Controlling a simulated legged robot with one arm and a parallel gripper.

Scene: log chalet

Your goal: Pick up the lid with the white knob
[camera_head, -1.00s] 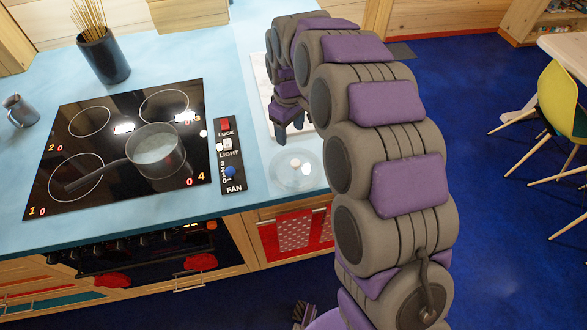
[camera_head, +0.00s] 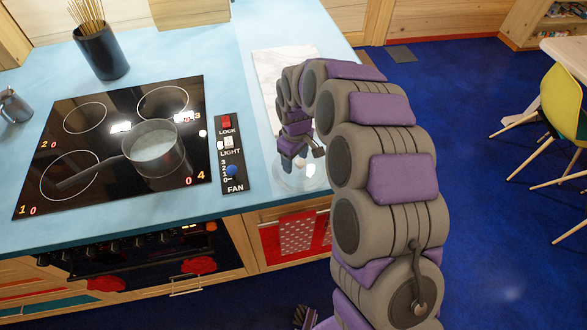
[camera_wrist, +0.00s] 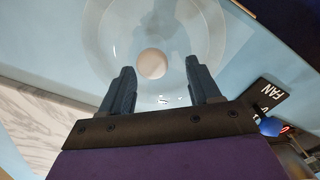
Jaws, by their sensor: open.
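The glass lid (camera_head: 299,178) lies on the blue counter to the right of the fan panel, partly hidden behind my gripper in the head view. In the wrist view the clear lid (camera_wrist: 207,30) fills the top middle, with its round white knob (camera_wrist: 152,64) at its centre. My gripper (camera_wrist: 160,82) is open, its two dark fingers apart. In the wrist view the knob appears between the fingers, slightly beyond their tips; no contact shows. In the head view my gripper (camera_head: 302,160) points down over the lid.
A saucepan (camera_head: 155,150) with pale contents stands on the black hob (camera_head: 85,170). The control panel (camera_head: 230,155) lies just left of the lid. A marble board (camera_head: 285,65) lies behind my gripper. The counter's front edge is close to the lid.

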